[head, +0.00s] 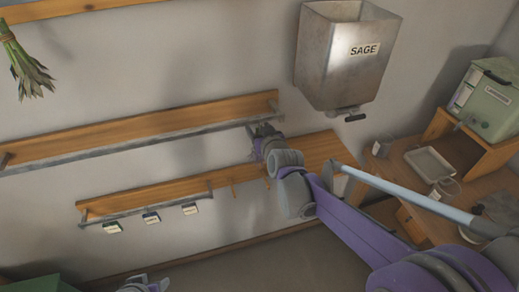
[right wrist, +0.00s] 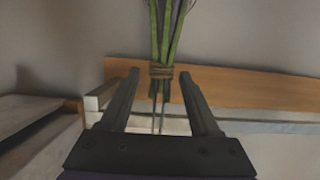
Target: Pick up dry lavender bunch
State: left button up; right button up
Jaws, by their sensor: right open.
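In the right wrist view, a bunch (right wrist: 166,35) of green stems with some purple is tied with brown twine. Its tied part shows between and just beyond my open fingertips. I cannot tell whether they touch it. My right gripper (right wrist: 161,76) holds nothing. In the head view, my right gripper (head: 257,134) is by the right end of the upper wall rail; the bunch there is too small to make out. Part of what looks like my left gripper (head: 145,286) shows at the bottom edge, its jaws unclear.
A green leafy bunch (head: 24,66) hangs at the upper left. A metal SAGE hopper (head: 345,60) hangs above my right arm. A lower rail (head: 145,205) carries small tags. A green machine (head: 487,100), a tray (head: 430,163) and cups stand at the right.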

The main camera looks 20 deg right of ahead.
jog(key=shift+x, duration=1.15)
jog(key=shift+s, duration=0.1)
grip_shut()
dwell(0.4)
